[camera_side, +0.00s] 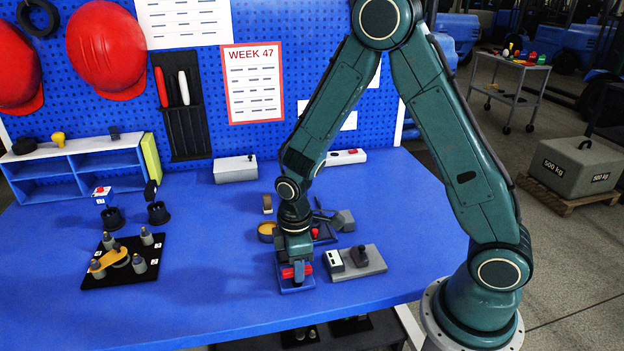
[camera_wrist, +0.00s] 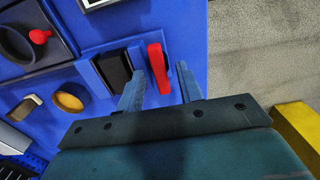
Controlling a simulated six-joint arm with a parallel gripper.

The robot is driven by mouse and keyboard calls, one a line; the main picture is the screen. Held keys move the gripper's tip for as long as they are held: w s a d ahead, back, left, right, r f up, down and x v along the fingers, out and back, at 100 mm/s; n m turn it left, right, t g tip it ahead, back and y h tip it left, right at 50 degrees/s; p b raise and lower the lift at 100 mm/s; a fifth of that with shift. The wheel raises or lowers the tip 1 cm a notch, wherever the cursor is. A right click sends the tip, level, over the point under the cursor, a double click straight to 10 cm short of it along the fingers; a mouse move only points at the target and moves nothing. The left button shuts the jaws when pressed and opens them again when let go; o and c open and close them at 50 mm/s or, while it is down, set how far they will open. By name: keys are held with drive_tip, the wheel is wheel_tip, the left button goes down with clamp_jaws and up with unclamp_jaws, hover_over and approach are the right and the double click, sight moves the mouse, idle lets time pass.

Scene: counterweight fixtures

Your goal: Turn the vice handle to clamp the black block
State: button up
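The blue vice (camera_side: 291,289) sits near the front edge of the blue table, and its blue body also shows in the wrist view (camera_wrist: 90,76). The black block (camera_wrist: 114,68) sits in the vice, beside the red handle (camera_wrist: 158,68). The red handle (camera_side: 288,273) also shows in the side view, right at my fingers. My gripper (camera_wrist: 159,69) points down over the vice. In the wrist view its two fingers stand apart, one on each side of the handle, with a visible gap on the right. In the side view the gripper hides much of the vice, and I cannot make out the block.
A grey fixture (camera_side: 362,263) stands just right of the vice. A black plate with several pegs (camera_side: 121,265) is at the left. The table's front is clear.

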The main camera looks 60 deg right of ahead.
drive_tip(key=shift+f, duration=0.2)
clamp_jaws()
drive_tip(key=shift+m, duration=0.4)
drive_tip(key=m, duration=0.8)
drive_tip(key=shift+m, duration=0.4)
drive_tip(key=m, duration=1)
